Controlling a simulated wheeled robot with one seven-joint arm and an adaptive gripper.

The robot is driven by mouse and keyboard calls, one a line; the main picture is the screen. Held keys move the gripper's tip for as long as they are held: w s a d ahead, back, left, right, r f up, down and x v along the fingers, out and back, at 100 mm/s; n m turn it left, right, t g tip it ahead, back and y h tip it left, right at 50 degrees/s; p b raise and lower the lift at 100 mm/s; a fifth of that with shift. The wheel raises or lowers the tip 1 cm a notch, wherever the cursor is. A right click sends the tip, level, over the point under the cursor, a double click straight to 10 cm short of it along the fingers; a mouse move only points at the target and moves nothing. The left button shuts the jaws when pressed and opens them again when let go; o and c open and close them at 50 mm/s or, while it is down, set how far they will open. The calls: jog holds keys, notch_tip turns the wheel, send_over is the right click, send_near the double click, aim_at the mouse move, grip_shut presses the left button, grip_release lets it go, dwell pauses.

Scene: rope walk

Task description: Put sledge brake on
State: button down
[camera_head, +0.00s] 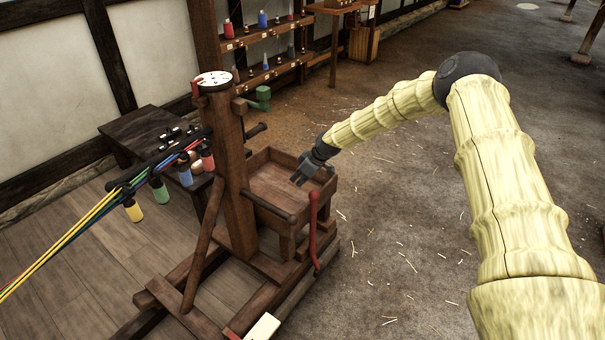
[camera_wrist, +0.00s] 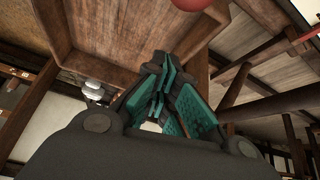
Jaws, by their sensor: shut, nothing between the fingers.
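The wooden sledge (camera_head: 245,190) stands on the floor with an upright post and an open wooden tray box (camera_head: 262,172). A red lever with a round knob (camera_head: 314,235), which looks like the brake, stands nearly upright at the sledge's near right side. My gripper (camera_head: 297,183) is above the tray's right part, a little up and left of the lever's knob, and apart from it. Its teal-padded fingers show in the wrist view (camera_wrist: 165,95), shut and empty. A red round thing, likely the knob, is cut off at the top edge there (camera_wrist: 192,4).
Coloured ropes (camera_head: 75,235) run from the post to the lower left, with small coloured weights hanging near them. A dark bench (camera_head: 140,128) stands behind left, and a shelf rack (camera_head: 265,50) behind. A white block (camera_head: 263,328) is at the sledge's near end. Floor to the right is clear.

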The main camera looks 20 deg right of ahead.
jog(key=f, duration=0.1)
jog(key=s+d+f+p, duration=0.1)
jog(key=d+f, duration=0.1)
jog(key=shift+s+p, duration=0.3)
jog(key=shift+p, duration=0.1)
jog(key=shift+s+d, duration=0.15)
dwell(0.3)
